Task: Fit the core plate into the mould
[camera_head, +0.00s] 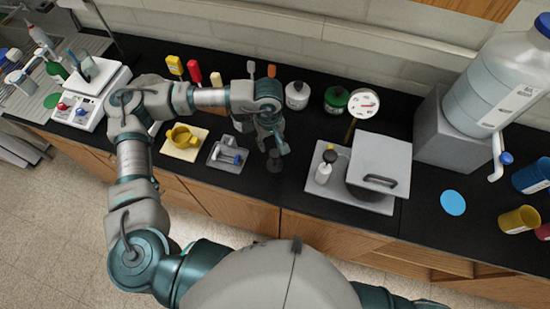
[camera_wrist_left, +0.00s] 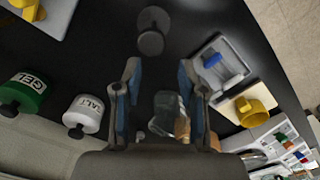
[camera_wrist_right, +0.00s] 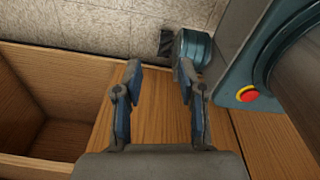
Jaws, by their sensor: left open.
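My left gripper (camera_head: 279,150) is open over the black bench; its two fingers also show apart in the left wrist view (camera_wrist_left: 159,68). A small dark piece with two round ends (camera_wrist_left: 152,30) lies on the bench just beyond the fingertips, not between them; it also shows below the gripper in the head view (camera_head: 273,164). A grey tray (camera_head: 229,168) with a grey and blue-ended piece (camera_head: 230,154) in it lies to the left. I cannot tell which piece is the core plate or the mould. My right gripper (camera_wrist_right: 158,72) is open and empty, facing wooden cabinet fronts.
A yellow cup (camera_head: 182,137) on a pale board stands further left. A grey tray (camera_head: 320,182) with a lidded dark pot (camera_head: 376,166) stands right. Salt (camera_head: 297,95) and gel (camera_head: 336,99) jars line the back.

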